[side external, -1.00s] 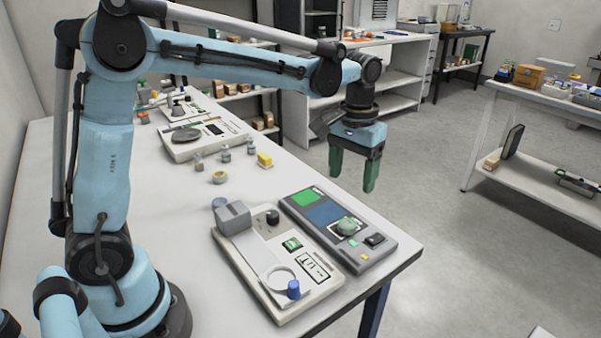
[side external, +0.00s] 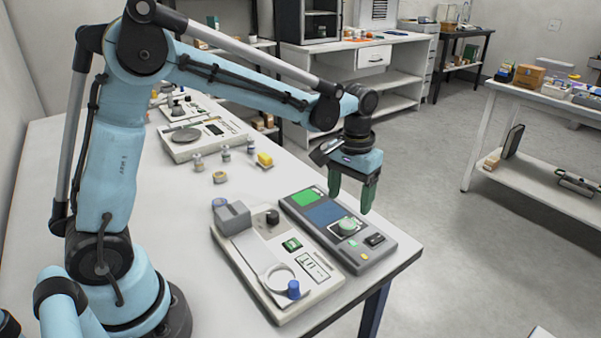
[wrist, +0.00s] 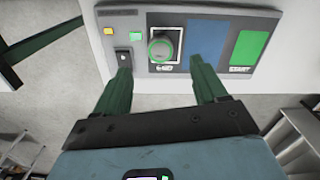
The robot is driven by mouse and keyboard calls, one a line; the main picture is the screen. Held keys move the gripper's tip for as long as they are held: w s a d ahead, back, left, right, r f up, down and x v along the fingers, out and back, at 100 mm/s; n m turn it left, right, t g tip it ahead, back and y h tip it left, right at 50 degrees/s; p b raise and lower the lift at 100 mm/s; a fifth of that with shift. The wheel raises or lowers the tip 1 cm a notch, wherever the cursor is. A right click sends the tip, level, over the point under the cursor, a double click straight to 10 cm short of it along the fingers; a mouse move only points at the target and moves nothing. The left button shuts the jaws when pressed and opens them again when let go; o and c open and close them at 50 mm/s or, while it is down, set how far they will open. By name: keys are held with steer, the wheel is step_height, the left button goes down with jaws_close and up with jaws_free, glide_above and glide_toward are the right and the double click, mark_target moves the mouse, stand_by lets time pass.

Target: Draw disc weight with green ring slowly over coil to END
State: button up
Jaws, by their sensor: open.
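The disc weight with the green ring (side external: 347,226) lies on a white-framed dark square at the near end of a dark grey panel (side external: 318,239). In the wrist view the disc (wrist: 160,49) sits beside a small label that looks like END. The green START field (wrist: 249,48) is at the panel's other end, with a blue field (wrist: 207,42) between. No separate coil can be made out. My gripper (side external: 350,200) is open and empty above the disc. In the wrist view its fingertips (wrist: 160,67) are spread to either side of the disc, apart from it.
The table's edge is just right of the panel.

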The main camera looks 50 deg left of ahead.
mark_target(347, 224)
steer(key=shift+f, duration=3.45)
steer(key=c, duration=1.2)
steer(key=o, duration=1.2)
steer(key=shift+r, duration=0.1)
step_height(347, 224, up, 12)
